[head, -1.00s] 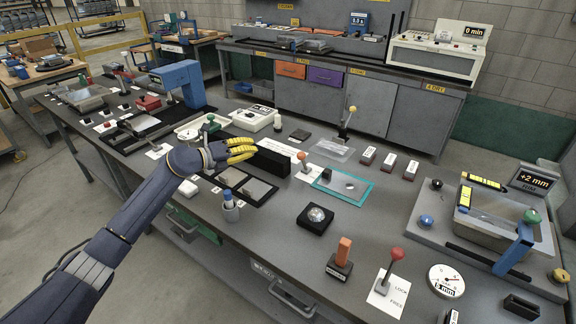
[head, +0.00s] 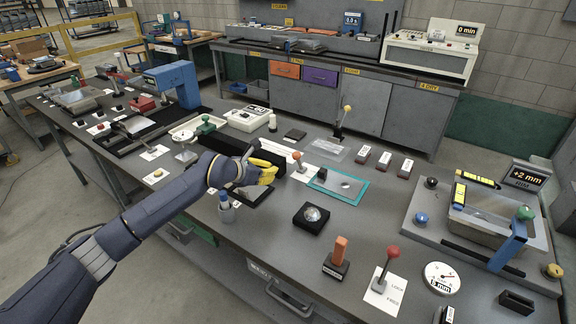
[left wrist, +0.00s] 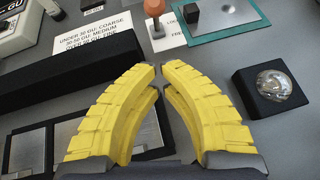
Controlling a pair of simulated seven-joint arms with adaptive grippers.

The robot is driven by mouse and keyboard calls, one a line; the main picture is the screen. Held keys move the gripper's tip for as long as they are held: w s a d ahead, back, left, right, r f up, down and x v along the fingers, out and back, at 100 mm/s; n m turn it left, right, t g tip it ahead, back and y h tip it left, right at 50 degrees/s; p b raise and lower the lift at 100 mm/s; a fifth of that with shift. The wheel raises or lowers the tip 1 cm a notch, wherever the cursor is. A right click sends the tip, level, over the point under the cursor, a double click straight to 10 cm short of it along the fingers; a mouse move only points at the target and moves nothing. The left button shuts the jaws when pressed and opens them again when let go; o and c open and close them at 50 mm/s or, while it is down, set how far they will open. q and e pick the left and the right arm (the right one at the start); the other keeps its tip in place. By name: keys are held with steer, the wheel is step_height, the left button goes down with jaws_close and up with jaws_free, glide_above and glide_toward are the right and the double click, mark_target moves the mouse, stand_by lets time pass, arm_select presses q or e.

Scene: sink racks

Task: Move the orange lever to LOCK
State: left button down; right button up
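The orange lever (head: 297,156) has a round orange knob on a grey base and stands on a white label card at mid-bench. In the left wrist view its knob (left wrist: 154,8) is at the top edge, with the base and card below; part of the lettering is cut off. My left gripper (head: 268,173) is just left of and nearer than the lever, apart from it. In the left wrist view the yellow fingertips (left wrist: 160,69) are together, with nothing between them, pointing toward the lever. My right gripper is not in view.
A red-knobbed lever (head: 393,252) on a LOCK/FREE card and an orange block (head: 340,251) stand at front right. A teal-edged plate (head: 324,191) lies right of the orange lever. A black box with a silver dome (head: 311,215) is nearer. A long black bar (left wrist: 75,80) lies left of the fingers.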

arm_select(q)
steer(key=x, duration=0.5)
steer(key=r+x, duration=0.1)
steer(key=x, duration=0.1)
steer(key=shift+w+d, duration=0.35)
steer(key=shift+d, duration=0.05)
steer(key=shift+w+d+r, duration=0.15)
steer(key=shift+w+d, duration=0.55)
steer(key=shift+w, duration=0.05)
steer(key=shift+r, duration=0.1)
steer(key=shift+w+d+r+g, duration=0.1)
steer(key=shift+w+r+g, duration=0.15)
steer(key=shift+g, duration=0.05)
steer(key=shift+y, duration=0.3)
